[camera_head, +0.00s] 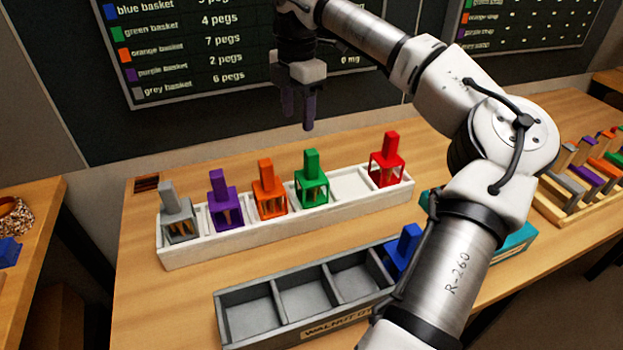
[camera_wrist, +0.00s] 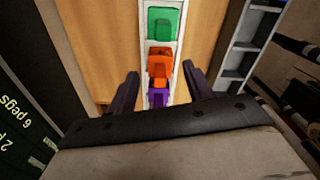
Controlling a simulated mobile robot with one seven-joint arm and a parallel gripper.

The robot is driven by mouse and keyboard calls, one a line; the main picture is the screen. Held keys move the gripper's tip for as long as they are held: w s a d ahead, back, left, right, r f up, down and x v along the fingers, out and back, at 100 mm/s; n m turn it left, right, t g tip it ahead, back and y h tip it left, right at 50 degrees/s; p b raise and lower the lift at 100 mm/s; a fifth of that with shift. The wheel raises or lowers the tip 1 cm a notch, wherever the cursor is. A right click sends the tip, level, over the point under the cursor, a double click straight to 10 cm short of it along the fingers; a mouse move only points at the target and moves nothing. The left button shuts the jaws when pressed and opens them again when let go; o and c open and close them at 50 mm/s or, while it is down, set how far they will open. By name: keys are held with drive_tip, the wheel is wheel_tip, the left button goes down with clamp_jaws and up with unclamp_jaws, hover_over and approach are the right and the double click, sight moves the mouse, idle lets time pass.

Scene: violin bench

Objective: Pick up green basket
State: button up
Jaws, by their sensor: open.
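The green basket (camera_head: 311,182) stands upright in a compartment of the white rack (camera_head: 270,232), between the orange basket (camera_head: 268,190) and an empty compartment. In the wrist view the green basket (camera_wrist: 163,22) is at the top, beyond the orange basket (camera_wrist: 159,66) and the purple basket (camera_wrist: 158,97). My gripper (camera_head: 298,112) is above and behind the rack in the head view, apart from every basket. Its dark fingers (camera_wrist: 161,90) are spread with nothing between them; the purple basket shows below the gap.
Grey (camera_head: 178,215), purple (camera_head: 224,203) and red (camera_head: 389,160) baskets share the white rack. A grey tray (camera_head: 262,312) in front holds a blue basket (camera_head: 402,252). My arm crosses the right side. A menu board (camera_head: 240,40) stands behind the table.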

sight(311, 164)
drive_tip(key=m, duration=0.1)
drive_tip(key=d+m, duration=0.1)
drive_tip(key=w+d+m, duration=0.1)
drive_tip(key=shift+d+f, duration=0.1)
drive_tip(key=shift+f, duration=0.15)
wheel_tip(311, 164, down, 8)
drive_tip(key=shift+s+f+p, duration=0.1)
drive_tip(key=shift+p, duration=0.95)
drive_tip(key=f, duration=0.1)
drive_tip(key=f+p, duration=0.2)
drive_tip(key=f, duration=0.1)
drive_tip(key=shift+s+d, duration=0.2)
drive_tip(key=shift+s, duration=0.05)
drive_tip(key=shift+f, duration=0.6)
clamp_jaws()
